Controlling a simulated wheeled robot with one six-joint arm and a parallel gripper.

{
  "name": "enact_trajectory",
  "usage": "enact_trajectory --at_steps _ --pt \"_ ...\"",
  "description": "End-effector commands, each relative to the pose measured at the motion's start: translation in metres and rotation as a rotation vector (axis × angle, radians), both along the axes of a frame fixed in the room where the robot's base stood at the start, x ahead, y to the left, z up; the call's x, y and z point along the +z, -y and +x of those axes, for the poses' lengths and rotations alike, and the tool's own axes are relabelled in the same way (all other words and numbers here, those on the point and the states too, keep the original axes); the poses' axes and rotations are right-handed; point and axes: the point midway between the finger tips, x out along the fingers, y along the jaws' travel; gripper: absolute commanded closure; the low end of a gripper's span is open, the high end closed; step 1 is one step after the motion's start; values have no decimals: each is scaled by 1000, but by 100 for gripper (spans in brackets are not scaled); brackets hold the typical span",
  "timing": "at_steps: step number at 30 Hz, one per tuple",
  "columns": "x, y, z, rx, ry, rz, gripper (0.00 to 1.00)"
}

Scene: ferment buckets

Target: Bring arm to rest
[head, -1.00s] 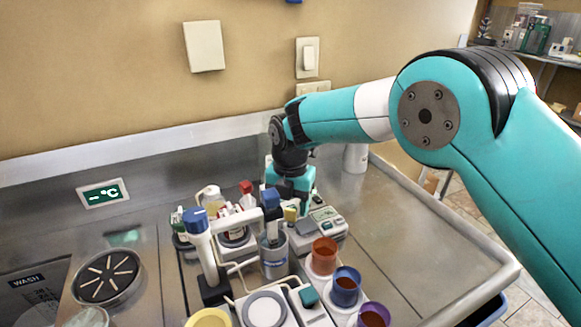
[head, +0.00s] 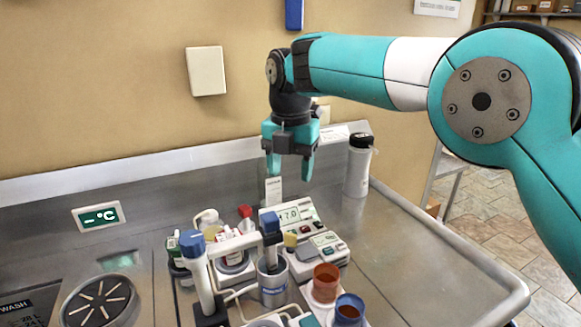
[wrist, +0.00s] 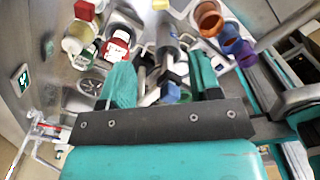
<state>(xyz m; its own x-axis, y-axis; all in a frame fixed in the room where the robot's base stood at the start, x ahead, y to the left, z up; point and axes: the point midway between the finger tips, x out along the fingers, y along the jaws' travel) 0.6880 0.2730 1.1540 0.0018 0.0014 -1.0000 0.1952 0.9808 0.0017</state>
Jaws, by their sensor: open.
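My gripper (head: 289,168) hangs in the air above the back of the steel bench (head: 420,235), its teal fingers apart and pointing down. Nothing is between the fingers in the head view. In the wrist view my gripper (wrist: 162,85) also shows spread fingers, with the bench items below and beyond them. My arm reaches in from the right, with the forearm roughly level in front of the wall.
Below stand a meter with a display (head: 291,215), a grey cylinder (head: 273,283), a blue-topped post (head: 200,275), a brown cup (head: 325,282) and a blue cup (head: 348,310). A white bottle (head: 358,165) stands at the back right. The bench's right side is clear.

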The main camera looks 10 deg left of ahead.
Motion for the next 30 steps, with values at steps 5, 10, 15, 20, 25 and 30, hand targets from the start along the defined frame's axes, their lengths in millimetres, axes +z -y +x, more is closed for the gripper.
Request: enact_trajectory --at_steps 5,10,15,20,25,30 --pt "4 7 -1 -45 2 4 43" --pt "26 53 -17 -359 2 35 43" --pt "44 120 -66 -878 -34 100 43" --pt "42 174 -136 -1386 -122 160 43" --pt "25 211 -217 -1879 -262 194 43" --pt "8 225 -271 -2192 -382 194 43"
